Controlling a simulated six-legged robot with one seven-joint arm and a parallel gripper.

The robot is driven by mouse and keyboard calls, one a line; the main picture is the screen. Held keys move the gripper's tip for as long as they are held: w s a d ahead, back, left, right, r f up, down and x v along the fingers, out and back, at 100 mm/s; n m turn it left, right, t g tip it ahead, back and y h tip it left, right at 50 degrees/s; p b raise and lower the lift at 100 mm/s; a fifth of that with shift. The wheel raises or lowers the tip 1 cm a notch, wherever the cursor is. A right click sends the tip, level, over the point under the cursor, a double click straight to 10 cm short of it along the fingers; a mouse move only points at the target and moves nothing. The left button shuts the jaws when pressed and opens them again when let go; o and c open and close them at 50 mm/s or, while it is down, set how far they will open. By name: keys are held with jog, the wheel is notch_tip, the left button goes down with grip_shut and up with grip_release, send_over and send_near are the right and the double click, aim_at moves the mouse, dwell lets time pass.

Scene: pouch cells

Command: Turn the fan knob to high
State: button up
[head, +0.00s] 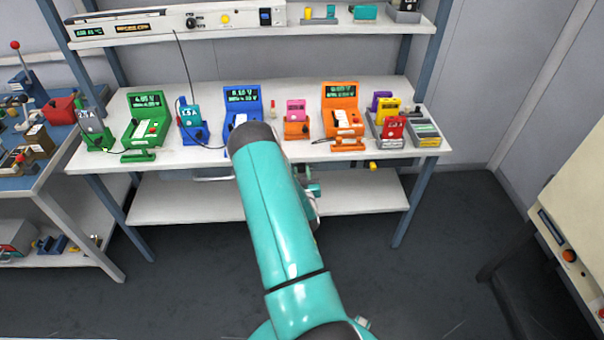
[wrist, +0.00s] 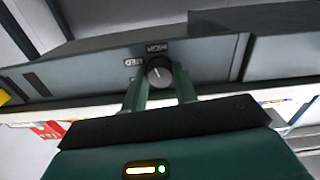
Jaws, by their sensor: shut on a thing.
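The fan knob (wrist: 158,72) is a round dark grey knob with a light pointer line, on a grey panel in the wrist view. Its pointer is roughly upright in that picture. In the head view my teal arm reaches to the bench's front edge and hides the knob; only part of my gripper (head: 314,190) shows beside the arm.
The white bench (head: 230,156) carries a green meter (head: 143,128), a blue meter (head: 240,98), an orange meter (head: 342,96) and small coloured cells. A yellow piece (head: 373,166) sticks out below the front edge. A lower shelf (head: 360,195) is empty. The floor in front is clear.

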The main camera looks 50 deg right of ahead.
jog(key=shift+m, duration=1.4)
jog(key=shift+a, duration=0.1)
jog(key=o, duration=1)
jog(key=shift+s, duration=0.1)
jog(key=v, duration=1.3)
jog(key=shift+s+a, duration=0.25)
